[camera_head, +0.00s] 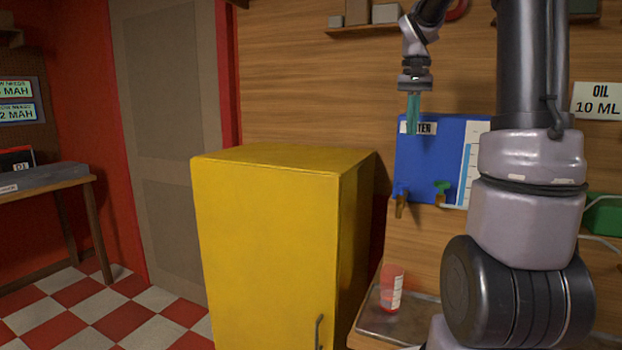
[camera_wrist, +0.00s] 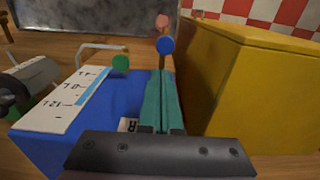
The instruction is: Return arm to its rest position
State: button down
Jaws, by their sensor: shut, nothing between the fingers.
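My gripper (camera_head: 413,118) hangs fingers down in the upper middle of the head view, in front of the wooden wall and the blue board. Its teal fingers are together and empty. In the wrist view the shut fingers (camera_wrist: 161,75) point away from the camera, over the blue board (camera_wrist: 120,95). My arm is raised and bent, and its thick lower links fill the right side of the head view. They hide part of the wall and bench behind them.
A tall yellow cabinet (camera_head: 265,235) stands left of the arm. A red translucent cup (camera_head: 391,288) sits on a bench tray (camera_head: 372,322). The blue board (camera_head: 420,165) has a green and a blue tap at its bottom. A shelf (camera_head: 362,28) is above. Checkered floor is free at left.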

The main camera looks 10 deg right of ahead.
jog(key=s+a+n+t+y, duration=0.1)
jog(key=s+a+t, duration=0.2)
jog(key=s+a, duration=0.3)
jog(key=s+a+f+n+t+y, duration=0.1)
jog(key=s+a+t, duration=0.3)
jog(key=s, duration=0.9)
jog(key=a, duration=0.3)
jog(key=shift+s+a+f+n, duration=0.15)
jog(key=shift+a+f+n, duration=0.05)
jog(key=shift+f+n, duration=0.1)
